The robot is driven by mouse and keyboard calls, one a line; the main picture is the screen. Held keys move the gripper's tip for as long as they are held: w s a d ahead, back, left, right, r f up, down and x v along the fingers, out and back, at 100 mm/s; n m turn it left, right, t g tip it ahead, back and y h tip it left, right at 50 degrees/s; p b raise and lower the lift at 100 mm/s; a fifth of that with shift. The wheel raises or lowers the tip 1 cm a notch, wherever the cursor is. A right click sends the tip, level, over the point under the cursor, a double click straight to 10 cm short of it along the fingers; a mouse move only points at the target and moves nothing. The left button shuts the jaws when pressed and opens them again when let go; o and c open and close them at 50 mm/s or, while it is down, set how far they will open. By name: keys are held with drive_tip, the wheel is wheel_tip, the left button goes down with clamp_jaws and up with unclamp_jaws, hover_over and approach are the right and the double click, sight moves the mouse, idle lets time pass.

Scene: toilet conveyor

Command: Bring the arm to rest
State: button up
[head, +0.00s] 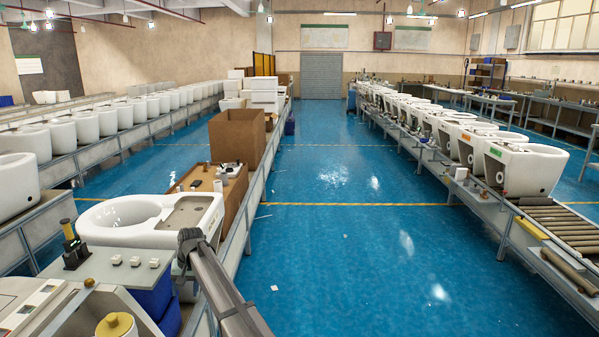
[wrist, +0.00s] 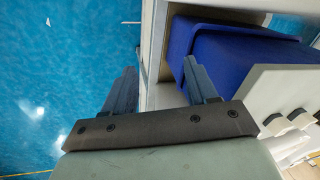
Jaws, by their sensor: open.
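My gripper (wrist: 160,82) is open in the wrist view. Its two dark fingers stand apart with nothing between them. The left finger is over the blue floor, and the right finger is in front of a blue bin (wrist: 225,55). In the head view my dark arm (head: 222,285) rises from the bottom edge, and its upper end is in front of the right side of a white toilet (head: 130,235). The fingers are not clear in the head view.
A grey panel with white buttons (head: 117,261) is at the lower left. A cardboard box (head: 232,139) stands farther along the left conveyor. Toilets line the right conveyor, which has rollers (head: 560,222). The blue aisle floor (head: 340,250) between is mostly clear.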

drive_tip(key=s+d+f+m+g+h, duration=0.1)
drive_tip(key=s+d+f, duration=0.4)
drive_tip(key=d+f, duration=0.6)
drive_tip(key=s+d+f+g+h, duration=0.1)
drive_tip(key=s+d+f, duration=0.4)
drive_tip(key=d+f, duration=0.6)
drive_tip(key=s+d+f+m+g, duration=0.1)
drive_tip(key=s+d+f, duration=0.5)
drive_tip(key=d+f, duration=0.5)
drive_tip(key=s+d+f+g, duration=0.1)
drive_tip(key=s+d+f, duration=0.2)
drive_tip(key=s+d, duration=0.55)
drive_tip(key=s+d+f+g, duration=0.1)
drive_tip(key=s+d+f, duration=0.2)
drive_tip(key=s+d, duration=0.5)
drive_tip(key=s+d+g, duration=0.1)
drive_tip(key=s+d, duration=0.2)
drive_tip(key=s, duration=0.7)
drive_tip(key=s+d+f+m, duration=0.1)
drive_tip(key=s+d, duration=0.2)
drive_tip(key=s, duration=0.7)
drive_tip(key=shift+s+d+f+g+h, duration=0.15)
drive_tip(key=shift+d+f+g+h, duration=0.05)
drive_tip(key=shift+d+g+h, duration=0.2)
